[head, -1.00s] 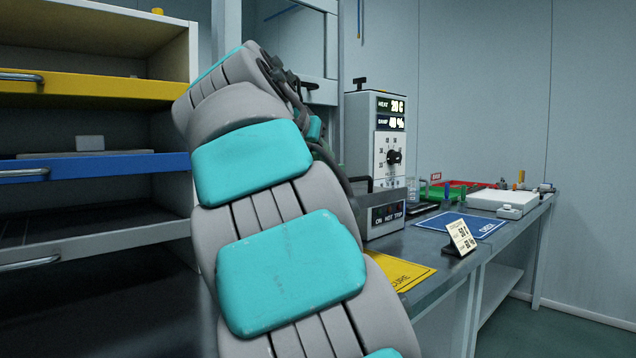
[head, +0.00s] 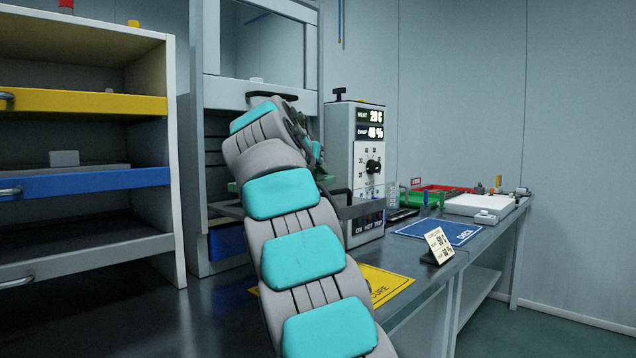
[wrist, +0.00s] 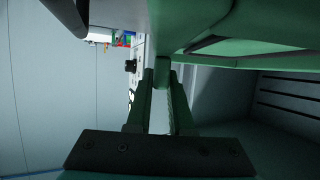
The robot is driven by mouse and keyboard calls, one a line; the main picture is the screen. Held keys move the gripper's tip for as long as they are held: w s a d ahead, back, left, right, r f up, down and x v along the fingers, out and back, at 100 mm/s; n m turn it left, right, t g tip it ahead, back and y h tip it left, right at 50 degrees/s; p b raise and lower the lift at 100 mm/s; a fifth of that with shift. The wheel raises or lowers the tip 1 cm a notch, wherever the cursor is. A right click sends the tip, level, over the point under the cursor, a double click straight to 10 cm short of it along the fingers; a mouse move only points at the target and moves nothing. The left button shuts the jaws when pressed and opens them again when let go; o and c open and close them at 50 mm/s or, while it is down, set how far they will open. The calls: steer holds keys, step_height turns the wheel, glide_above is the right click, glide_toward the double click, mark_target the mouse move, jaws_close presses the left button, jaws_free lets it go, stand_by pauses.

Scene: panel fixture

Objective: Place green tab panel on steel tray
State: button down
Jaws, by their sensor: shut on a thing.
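The green tab panel (wrist: 270,58) fills the upper right of the wrist view, close to the camera. My gripper (wrist: 161,75) is shut on its narrow tab, between the two dark fingers. In the head view my arm covers most of the gripper. A bit of green (head: 325,175) shows beside the wrist, and a thin green edge (head: 232,187) shows left of the arm, at the cabinet opening. A grey ledge (head: 224,209) lies just below that edge; it may be the steel tray, but I cannot tell.
A shelf unit with yellow (head: 80,102) and blue (head: 80,182) fronts stands at left. The control box (head: 356,150) stands right of the arm. A yellow mat (head: 388,285), a small sign (head: 438,245) and a blue mat (head: 440,231) lie along the bench.

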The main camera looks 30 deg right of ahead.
mark_target(318, 182)
steer(key=shift+w+d, duration=0.15)
steer(key=shift+f, duration=1.75)
steer(key=c, duration=0.8)
jaws_free()
steer(key=b+v, duration=0.1)
steer(key=v, duration=1.1)
steer(key=shift+b, duration=0.3)
